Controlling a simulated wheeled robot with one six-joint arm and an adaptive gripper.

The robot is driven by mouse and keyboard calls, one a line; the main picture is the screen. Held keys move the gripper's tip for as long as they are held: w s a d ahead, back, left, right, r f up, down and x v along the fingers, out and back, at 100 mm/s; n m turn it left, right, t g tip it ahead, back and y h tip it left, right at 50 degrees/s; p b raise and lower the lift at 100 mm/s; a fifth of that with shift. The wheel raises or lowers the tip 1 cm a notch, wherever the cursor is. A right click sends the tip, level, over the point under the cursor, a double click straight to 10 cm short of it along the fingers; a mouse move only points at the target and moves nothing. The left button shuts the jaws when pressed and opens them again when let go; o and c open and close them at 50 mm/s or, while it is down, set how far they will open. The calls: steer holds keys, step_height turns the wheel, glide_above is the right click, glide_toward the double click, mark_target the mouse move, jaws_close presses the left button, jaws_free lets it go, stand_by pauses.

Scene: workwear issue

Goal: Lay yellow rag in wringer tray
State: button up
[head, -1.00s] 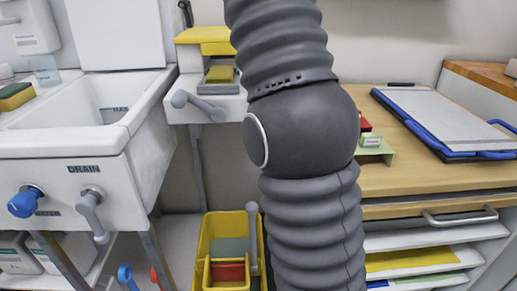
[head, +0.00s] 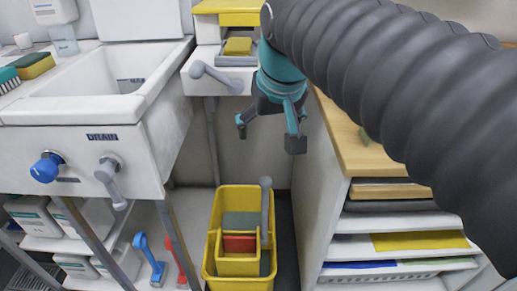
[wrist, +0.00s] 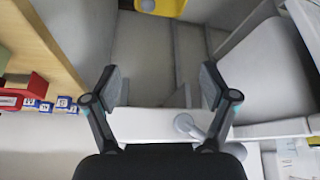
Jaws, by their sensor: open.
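My gripper (head: 268,138) is open and empty, pointing down in the gap between the sink and the wooden counter. Its spread fingers also show in the wrist view (wrist: 162,86). A small yellow pad (head: 238,46), perhaps the yellow rag, lies on a grey tray (head: 236,60) under a yellow-topped unit with a grey lever, behind my gripper to the left. A flat yellow sheet (head: 420,240) lies on a shelf under the counter. I cannot tell which is the rag. A yellow bucket (head: 212,262) with red and grey-green contents stands on the floor below my gripper.
A white sink (head: 60,115) with a blue knob (head: 46,167) and a grey lever (head: 110,178) stands at left. The wooden counter (head: 340,135) is at right, partly hidden by my arm. Floor space shows around the bucket.

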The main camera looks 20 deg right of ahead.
steer(key=s+f, duration=0.8)
steer(key=f, duration=0.6)
steer(key=shift+s+n, duration=0.3)
steer(key=shift+s, duration=0.05)
